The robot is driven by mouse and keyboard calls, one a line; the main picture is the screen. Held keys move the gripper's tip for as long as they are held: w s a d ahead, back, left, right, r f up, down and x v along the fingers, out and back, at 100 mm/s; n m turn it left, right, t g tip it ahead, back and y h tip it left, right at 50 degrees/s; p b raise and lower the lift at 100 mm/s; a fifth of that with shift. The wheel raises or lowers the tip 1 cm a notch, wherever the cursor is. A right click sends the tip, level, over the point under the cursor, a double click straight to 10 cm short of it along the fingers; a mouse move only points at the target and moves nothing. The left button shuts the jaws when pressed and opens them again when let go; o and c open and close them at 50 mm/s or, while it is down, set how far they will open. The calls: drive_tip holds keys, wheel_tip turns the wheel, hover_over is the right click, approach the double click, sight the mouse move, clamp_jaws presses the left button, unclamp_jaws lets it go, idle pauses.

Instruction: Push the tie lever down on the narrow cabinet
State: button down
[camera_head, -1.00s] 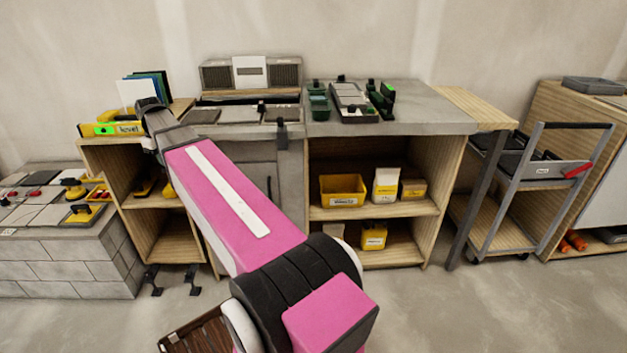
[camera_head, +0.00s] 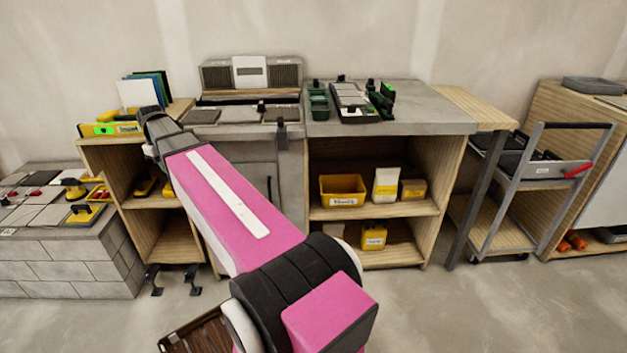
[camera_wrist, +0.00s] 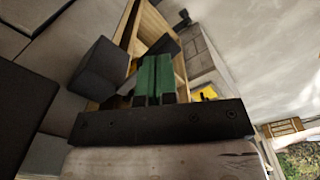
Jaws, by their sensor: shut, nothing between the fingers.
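The narrow cabinet (camera_head: 158,203) is the open wooden one at left in the head view, with yellow items on its shelf. My arm crosses in front of its right side. My gripper (camera_wrist: 155,78) shows in the wrist view with its green fingers together and empty; in the head view the fingers are hidden behind my wrist. A dark block (camera_wrist: 101,66) stands just left of the fingertips in the wrist view, with a pale wooden edge behind it. I cannot tell whether this is the tie lever or whether the fingers touch it.
A grey-door cabinet (camera_head: 240,155) adjoins on the right, with a dark fitting (camera_head: 282,136) at its upper right. A yellow level (camera_head: 110,129) lies on the narrow cabinet. Black foot brackets (camera_head: 192,280) stand at floor level. A block plinth (camera_head: 65,268) stands left.

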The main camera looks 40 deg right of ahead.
wheel_tip(320, 180, up, 8)
idle(1.0)
drive_tip(key=shift+s+a, duration=0.1)
idle(0.4)
